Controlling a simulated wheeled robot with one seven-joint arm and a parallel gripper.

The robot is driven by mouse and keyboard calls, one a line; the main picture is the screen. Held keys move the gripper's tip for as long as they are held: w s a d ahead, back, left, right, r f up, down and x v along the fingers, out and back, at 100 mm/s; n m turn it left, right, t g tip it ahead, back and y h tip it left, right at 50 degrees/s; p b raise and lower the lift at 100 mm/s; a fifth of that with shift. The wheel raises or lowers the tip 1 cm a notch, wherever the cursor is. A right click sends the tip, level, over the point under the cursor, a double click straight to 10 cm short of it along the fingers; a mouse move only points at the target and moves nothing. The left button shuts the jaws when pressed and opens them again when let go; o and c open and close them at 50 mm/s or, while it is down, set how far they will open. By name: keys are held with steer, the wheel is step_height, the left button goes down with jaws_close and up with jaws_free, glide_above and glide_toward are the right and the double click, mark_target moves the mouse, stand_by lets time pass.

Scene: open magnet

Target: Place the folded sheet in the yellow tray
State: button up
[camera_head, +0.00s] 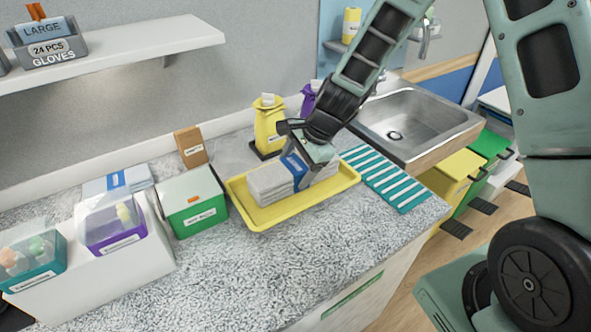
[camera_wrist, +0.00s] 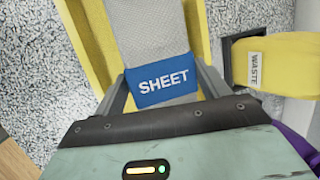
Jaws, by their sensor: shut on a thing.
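The folded sheet (camera_head: 268,183) is a light grey stack with a blue band, and it is at the yellow tray (camera_head: 262,218) on the counter. In the wrist view the blue band (camera_wrist: 163,85) reads "SHEET". My gripper (camera_head: 297,165) is over the tray, shut on the sheet with a finger at each side of the band. The tray's yellow wall (camera_wrist: 92,40) shows on both sides of the sheet in the wrist view. The sheet is within the tray's outline; I cannot tell whether its underside touches the tray floor.
A green box (camera_head: 192,205) stands left of the tray, and a teal striped mat (camera_head: 388,180) lies to its right. The sink (camera_head: 415,120) is at back right. The front counter is clear.

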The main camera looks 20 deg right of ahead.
steer(key=shift+f, duration=0.65)
steer(key=o, duration=1.3)
steer(key=v, duration=1.2)
steer(key=s+a+r+n+g, duration=0.2)
steer(key=s+a+n, duration=0.6)
steer(key=s+a+n+h, duration=0.1)
steer(key=s+n, duration=0.6)
steer(key=s, duration=0.2)
steer(key=s+a+r+n+h, duration=0.1)
steer(key=s+a+n+h, duration=0.1)
steer(key=s+n, duration=0.6)
steer(key=shift+s+r+g+b, duration=0.3)
steer(key=shift+s+b, duration=0.1)
steer(key=shift+s, duration=0.1)
